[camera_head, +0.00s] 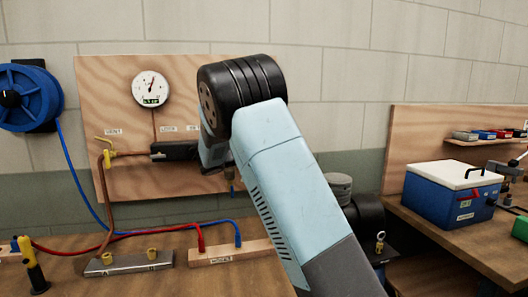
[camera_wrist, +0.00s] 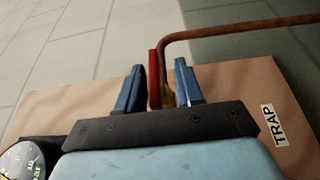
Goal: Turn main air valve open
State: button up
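The main air valve appears to be the red lever (camera_wrist: 153,78) with a brass body (camera_wrist: 168,95) at the end of a copper pipe in the wrist view. My gripper (camera_wrist: 160,78) has its two blue fingers apart, one on each side of the lever. The lever stands closer to the left finger; I cannot tell whether they touch. In the head view my gripper (camera_head: 172,151) is in front of the wooden panel (camera_head: 115,85), and my arm hides the valve there.
A round gauge (camera_head: 152,88) is on the panel, with a yellow-handled vent valve (camera_head: 106,155) lower left. A blue hose reel (camera_head: 28,97) hangs at left. Red and blue hoses cross the bench (camera_head: 150,283). A blue cooler box (camera_head: 452,195) stands on the right bench.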

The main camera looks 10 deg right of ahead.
jog(key=shift+a, duration=0.1)
jog(key=shift+a, duration=0.25)
jog(key=v, duration=1.3)
jog(key=shift+s, duration=0.15)
